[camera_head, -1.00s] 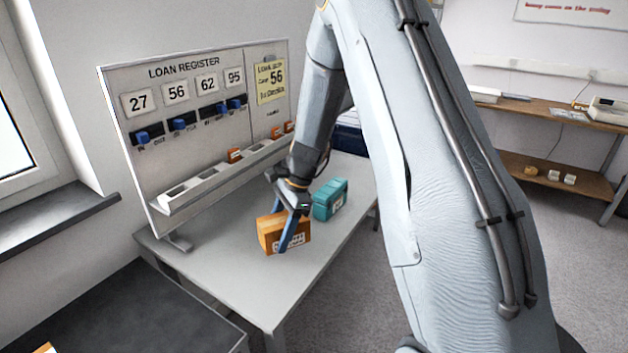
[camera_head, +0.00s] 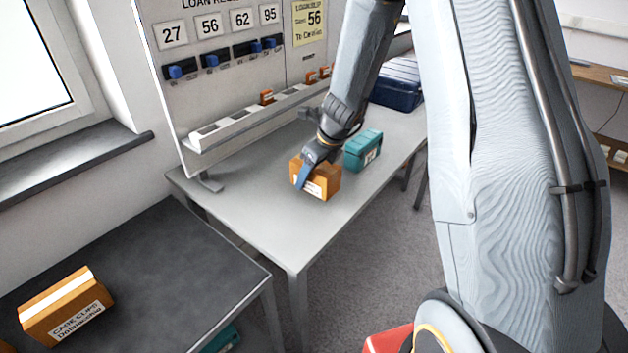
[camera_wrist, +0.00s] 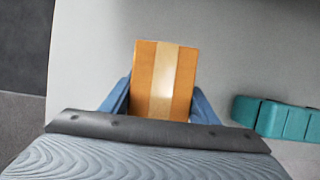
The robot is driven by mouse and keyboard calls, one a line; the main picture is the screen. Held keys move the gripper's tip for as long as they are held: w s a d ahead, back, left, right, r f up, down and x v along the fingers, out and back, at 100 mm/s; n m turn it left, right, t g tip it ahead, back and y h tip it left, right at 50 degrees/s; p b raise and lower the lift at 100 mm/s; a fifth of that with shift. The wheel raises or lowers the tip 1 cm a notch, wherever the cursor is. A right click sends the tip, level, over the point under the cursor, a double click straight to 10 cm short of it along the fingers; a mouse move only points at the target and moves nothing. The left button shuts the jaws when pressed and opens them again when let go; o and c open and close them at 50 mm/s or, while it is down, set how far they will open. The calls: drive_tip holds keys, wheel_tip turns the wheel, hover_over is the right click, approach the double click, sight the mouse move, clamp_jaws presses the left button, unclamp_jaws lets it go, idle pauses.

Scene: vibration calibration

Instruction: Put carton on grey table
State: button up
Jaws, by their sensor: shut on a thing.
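An orange carton (camera_head: 326,180) with a white label is at the light grey table (camera_head: 262,220), left of a teal case. My gripper (camera_head: 306,178) is shut on this carton, with one blue finger showing on its near side. In the wrist view the carton (camera_wrist: 144,80), with a pale stripe along its top, sits between both blue fingers. I cannot tell whether its underside touches the table. A dark grey table (camera_head: 150,265) stands at the lower left, with another orange, labelled carton (camera_head: 66,305) on it.
The teal case (camera_head: 362,150) stands close to the held carton. A loan register board (camera_head: 190,90) with a ledge lines the table's back. A dark blue case (camera_head: 397,88) is at the far end. The dark table's middle is clear. Something red (camera_head: 388,340) shows at the bottom.

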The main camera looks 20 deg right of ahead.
sight(311, 185)
drive_tip(key=shift+f+b, duration=0.4)
drive_tip(key=shift+f, duration=1.6)
drive_tip(key=shift+f, duration=0.15)
drive_tip(key=o, duration=1.3)
drive_tip(key=shift+o, duration=0.2)
